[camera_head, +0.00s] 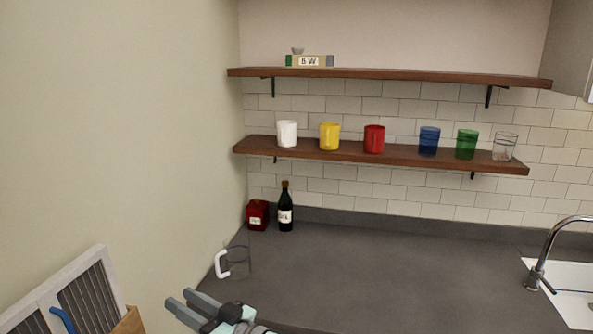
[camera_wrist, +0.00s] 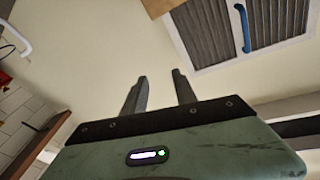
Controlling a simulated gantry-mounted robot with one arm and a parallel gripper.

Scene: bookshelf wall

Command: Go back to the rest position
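My gripper (camera_head: 180,305) shows at the bottom of the head view, over the front left of the dark counter (camera_head: 350,265). Its two fingers are apart with nothing between them. In the wrist view my gripper (camera_wrist: 160,85) also shows two spread, empty fingers, with the cream wall (camera_wrist: 110,45) beyond them. In the head view a clear jug with a white handle (camera_head: 222,264) stands on the counter just behind my gripper, apart from it.
Several cups, among them a red cup (camera_head: 374,139), stand on the lower shelf (camera_head: 330,153). A dark bottle (camera_head: 286,212) and a red container (camera_head: 258,215) stand in the back left corner. A louvred panel (camera_head: 85,297) is at lower left, a tap (camera_head: 545,255) at right. The middle counter is clear.

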